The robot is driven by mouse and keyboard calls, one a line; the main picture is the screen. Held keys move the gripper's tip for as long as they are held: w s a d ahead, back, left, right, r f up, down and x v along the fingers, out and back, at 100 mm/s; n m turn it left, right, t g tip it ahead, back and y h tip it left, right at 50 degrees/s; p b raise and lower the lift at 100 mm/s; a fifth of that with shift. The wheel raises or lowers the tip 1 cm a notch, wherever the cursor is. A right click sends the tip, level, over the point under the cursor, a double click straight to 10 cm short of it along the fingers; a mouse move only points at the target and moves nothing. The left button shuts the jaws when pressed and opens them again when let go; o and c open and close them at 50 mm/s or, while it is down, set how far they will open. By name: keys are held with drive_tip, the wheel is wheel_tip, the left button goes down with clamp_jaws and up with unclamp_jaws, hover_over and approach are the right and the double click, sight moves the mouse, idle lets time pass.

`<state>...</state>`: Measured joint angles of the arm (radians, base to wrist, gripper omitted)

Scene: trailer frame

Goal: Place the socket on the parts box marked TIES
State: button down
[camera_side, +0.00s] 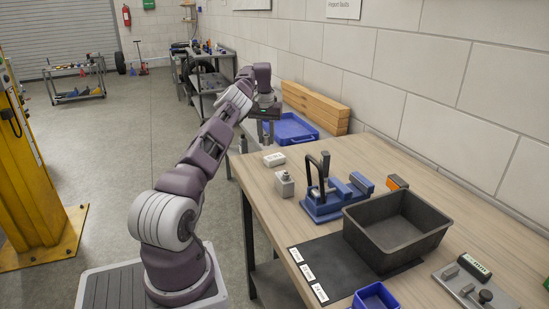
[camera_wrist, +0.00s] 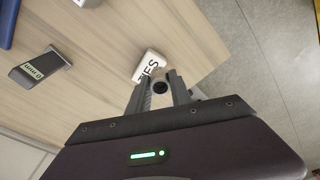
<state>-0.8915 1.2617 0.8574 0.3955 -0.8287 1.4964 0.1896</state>
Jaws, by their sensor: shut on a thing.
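The socket (camera_wrist: 159,86) is a small dark, round-ended piece between my two fingertips in the wrist view. My gripper (camera_wrist: 160,94) is shut on it. The parts box marked TIES (camera_wrist: 150,64) is a small white box just beyond the fingertips, partly hidden by them and the socket. Only the end of its lettering shows clearly. In the side view my gripper (camera_side: 265,140) points down above the far left part of the bench, over a white box (camera_side: 274,159) that appears to be the same one. I cannot make out the socket there, nor tell whether it touches the box.
A second pale box (camera_side: 284,186) with a knob-like top stands nearer on the bench (camera_side: 480,235). A blue vise-like fixture (camera_side: 325,205), a dark bin (camera_side: 400,225) and a blue tray (camera_side: 290,127) stand around. A dark labelled block (camera_wrist: 40,70) shows in the wrist view. The bench edge is close.

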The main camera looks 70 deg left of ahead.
sight(267, 157)
drive_tip(key=shift+w+f, duration=0.1)
drive_tip(key=shift+f, duration=2.45)
drive_tip(key=c, duration=1.2)
unclamp_jaws()
drive_tip(key=shift+f, duration=0.15)
drive_tip(key=shift+o, duration=0.2)
